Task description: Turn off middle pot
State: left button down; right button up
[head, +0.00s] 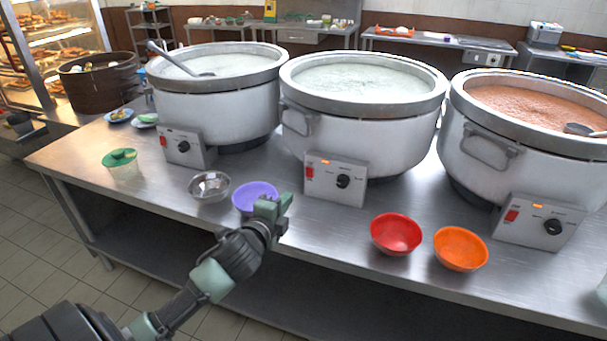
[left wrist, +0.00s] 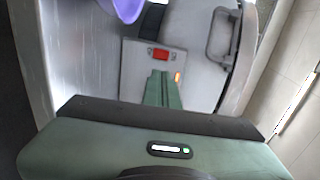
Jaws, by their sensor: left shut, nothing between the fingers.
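The middle pot (head: 362,122) is a large white stockpot of pale congee. Its control box (head: 320,192) faces me at the front, with a red switch (head: 309,172), a black knob (head: 343,182) and a glowing orange light (head: 325,161).
Left (head: 215,110) and right (head: 530,145) pots stand on either side, each with its own control box. Purple (head: 245,192), red (head: 396,234), orange (head: 460,249) and metal (head: 209,186) bowls stand along the steel table's (head: 150,185) front.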

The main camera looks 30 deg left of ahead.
dwell(0.3)
pick_arm(q)
jog(key=p, duration=0.1)
send_near(308, 169)
jog(key=x, duration=0.5)
jog(key=shift+w+f, duration=0.25)
jog(key=shift+f, duration=0.15)
jog(key=shift+w+a, duration=0.2)
jog(key=shift+w, duration=0.4)
jog(key=shift+w+r+p, duration=0.25)
jog(key=shift+w+p, duration=0.05)
jog(key=shift+p, duration=0.15)
jog(key=shift+f, duration=0.1)
